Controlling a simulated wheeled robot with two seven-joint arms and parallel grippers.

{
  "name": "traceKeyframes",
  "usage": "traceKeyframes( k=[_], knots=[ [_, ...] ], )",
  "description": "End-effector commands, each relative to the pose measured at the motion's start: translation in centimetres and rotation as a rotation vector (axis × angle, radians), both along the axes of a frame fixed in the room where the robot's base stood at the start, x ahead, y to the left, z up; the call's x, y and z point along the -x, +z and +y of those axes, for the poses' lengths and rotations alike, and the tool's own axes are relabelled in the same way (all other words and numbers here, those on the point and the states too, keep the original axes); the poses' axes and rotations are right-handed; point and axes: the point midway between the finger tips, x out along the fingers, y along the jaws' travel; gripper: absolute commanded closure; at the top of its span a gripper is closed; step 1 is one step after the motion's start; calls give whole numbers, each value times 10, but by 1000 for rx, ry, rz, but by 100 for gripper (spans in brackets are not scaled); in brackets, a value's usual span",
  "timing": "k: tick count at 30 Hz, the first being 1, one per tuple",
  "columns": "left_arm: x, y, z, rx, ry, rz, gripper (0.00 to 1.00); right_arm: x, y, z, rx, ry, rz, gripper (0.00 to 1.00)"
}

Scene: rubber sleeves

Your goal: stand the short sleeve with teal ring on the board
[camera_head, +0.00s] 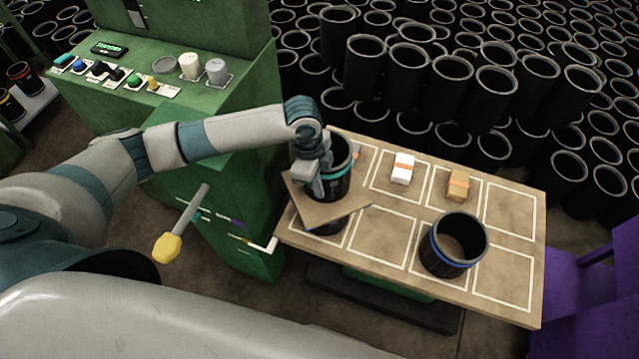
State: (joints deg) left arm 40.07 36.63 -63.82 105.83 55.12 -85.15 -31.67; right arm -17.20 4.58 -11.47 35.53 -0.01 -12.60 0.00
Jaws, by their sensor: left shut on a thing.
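The short black sleeve with the teal ring (337,186) is upright at the left end of the table. My left gripper (313,180) is shut on its near-left wall. A thin brown board (345,208) lies directly below the sleeve; I cannot tell whether the sleeve's bottom touches it or hangs just above. The board rests on or over another black sleeve (327,226), mostly hidden beneath it. My gripper hides part of the teal-ringed sleeve's left side. My right gripper is not in view.
The table (395,280) has white-outlined cells. A black sleeve with a blue ring (450,256) stands front right. A white box (402,169) and a brown box (458,187) sit behind. A green machine (235,75) with a yellow-knobbed lever (168,246) stands left.

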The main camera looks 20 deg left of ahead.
Motion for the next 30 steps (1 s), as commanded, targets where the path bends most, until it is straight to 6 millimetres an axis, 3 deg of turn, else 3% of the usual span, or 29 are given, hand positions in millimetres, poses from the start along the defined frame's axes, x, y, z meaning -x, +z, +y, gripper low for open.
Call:
traceKeyframes(
  k=[15,18,30],
  knots=[
    [-1,-8,0,1,-1,-2,100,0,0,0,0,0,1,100],
    [0,-10,0,0,0,0,74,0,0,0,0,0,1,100],
    [0,-6,0,0,0,0,74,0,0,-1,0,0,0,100]
  ],
)
